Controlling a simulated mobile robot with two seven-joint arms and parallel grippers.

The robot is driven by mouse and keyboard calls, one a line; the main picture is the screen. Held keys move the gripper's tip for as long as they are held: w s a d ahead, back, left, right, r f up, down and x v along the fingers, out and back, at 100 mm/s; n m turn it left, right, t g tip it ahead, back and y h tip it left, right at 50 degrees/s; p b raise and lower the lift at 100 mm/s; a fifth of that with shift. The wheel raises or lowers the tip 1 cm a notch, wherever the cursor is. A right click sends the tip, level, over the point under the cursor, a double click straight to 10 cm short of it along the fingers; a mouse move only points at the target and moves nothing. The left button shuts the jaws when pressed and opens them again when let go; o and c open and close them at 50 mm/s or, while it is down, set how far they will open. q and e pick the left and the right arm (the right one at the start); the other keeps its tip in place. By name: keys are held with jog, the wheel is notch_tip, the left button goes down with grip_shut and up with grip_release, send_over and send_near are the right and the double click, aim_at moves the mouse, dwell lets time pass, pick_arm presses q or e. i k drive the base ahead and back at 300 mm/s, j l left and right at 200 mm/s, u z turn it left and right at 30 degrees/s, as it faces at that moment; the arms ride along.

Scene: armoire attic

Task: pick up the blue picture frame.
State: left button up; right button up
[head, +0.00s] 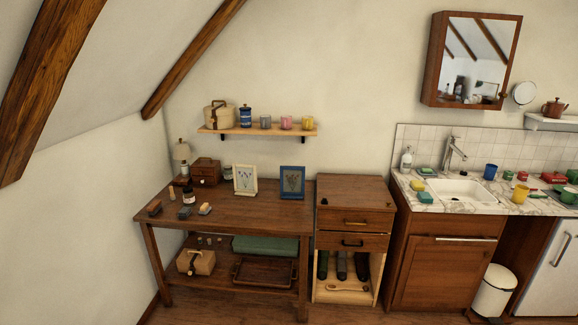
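The blue picture frame (292,182) stands upright on the wooden table (240,214), close to its right end. It has a dark blue border around a plant picture. A cream picture frame (245,179) with a flower picture stands to its left, with a gap between them. Neither of my grippers shows in the head view.
Small boxes and bottles stand on the table's left part. A wooden drawer cabinet (355,195) adjoins the table's right end, and a sink counter (462,204) follows. A wall shelf (258,130) with cups hangs above. The table's front right part is clear.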

aim_at(291, 178)
jog(key=i+l+u, duration=0.4)
jog(key=i, duration=0.15)
jog(key=i+l+u, duration=0.6)
jog(key=l, duration=0.15)
jog(key=i+l+u, duration=0.15)
jog(key=l, duration=0.15)
jog(key=i+l+u, duration=0.2)
jog(key=l, duration=0.2)
jog(key=k+j, duration=0.05)
jog(key=k, duration=0.05)
